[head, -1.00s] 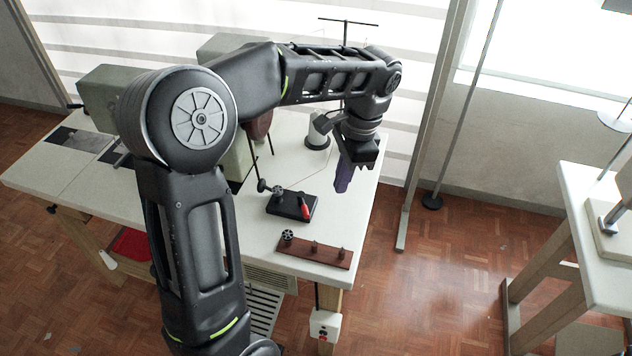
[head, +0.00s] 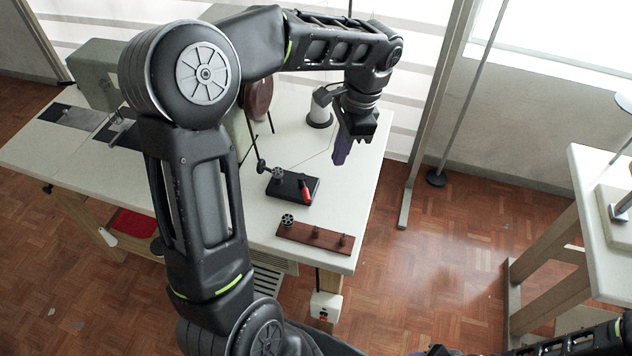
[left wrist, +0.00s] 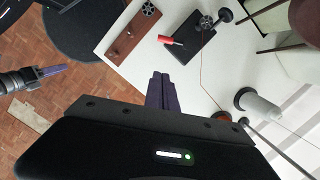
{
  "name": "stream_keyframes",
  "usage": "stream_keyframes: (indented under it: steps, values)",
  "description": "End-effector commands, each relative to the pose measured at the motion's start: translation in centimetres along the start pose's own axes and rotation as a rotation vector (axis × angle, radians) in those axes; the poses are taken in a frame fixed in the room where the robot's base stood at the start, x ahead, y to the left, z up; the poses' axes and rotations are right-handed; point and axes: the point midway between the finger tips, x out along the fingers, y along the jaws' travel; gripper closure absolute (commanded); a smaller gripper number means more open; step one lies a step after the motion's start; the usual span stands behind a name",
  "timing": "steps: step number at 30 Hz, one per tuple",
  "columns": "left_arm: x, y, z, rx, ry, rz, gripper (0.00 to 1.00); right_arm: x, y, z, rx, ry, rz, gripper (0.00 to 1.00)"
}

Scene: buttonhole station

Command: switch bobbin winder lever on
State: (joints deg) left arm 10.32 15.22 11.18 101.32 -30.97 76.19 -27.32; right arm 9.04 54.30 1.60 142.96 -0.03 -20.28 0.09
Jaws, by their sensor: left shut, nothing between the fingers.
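The bobbin winder (head: 285,189) is a small black block on the white table, with a bobbin on its left side in the head view. Its red lever (head: 306,192) stands on the right part of the block. In the left wrist view the winder (left wrist: 197,45) is near the top, with the red lever (left wrist: 171,41) pointing left. My left gripper (head: 341,153) is shut and empty, its purple fingers pointing down above the table, right of and behind the winder, apart from it. My right gripper (left wrist: 54,70) shows at the left of the left wrist view; its jaw gap cannot be made out.
A brown wooden rack (head: 296,235) with a bobbin and pegs lies in front of the winder. A thread cone (head: 320,108) stands behind, its thread running towards the winder. A switch box (head: 325,307) hangs at the table's front. Another table (head: 603,225) is at the right.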

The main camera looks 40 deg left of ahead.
Motion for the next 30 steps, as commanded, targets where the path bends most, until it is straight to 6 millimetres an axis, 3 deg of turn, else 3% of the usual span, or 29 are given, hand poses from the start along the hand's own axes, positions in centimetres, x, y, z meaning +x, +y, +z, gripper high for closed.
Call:
stream_keyframes:
  steps: [12,19,30]
  values:
    - [8.0,0.1,0.3,-0.001,-0.004,0.004,1.00,-0.9,-0.3,0.1,0.002,-0.002,0.003,0.64]
    - [9.6,0.0,2.8,-0.002,-0.001,0.001,1.00,-1.6,-0.5,0.2,0.004,-0.005,0.005,0.64]
    - [10.1,0.0,3.2,0.000,0.000,0.000,1.00,-1.6,-0.5,0.2,0.004,-0.005,0.006,0.64]
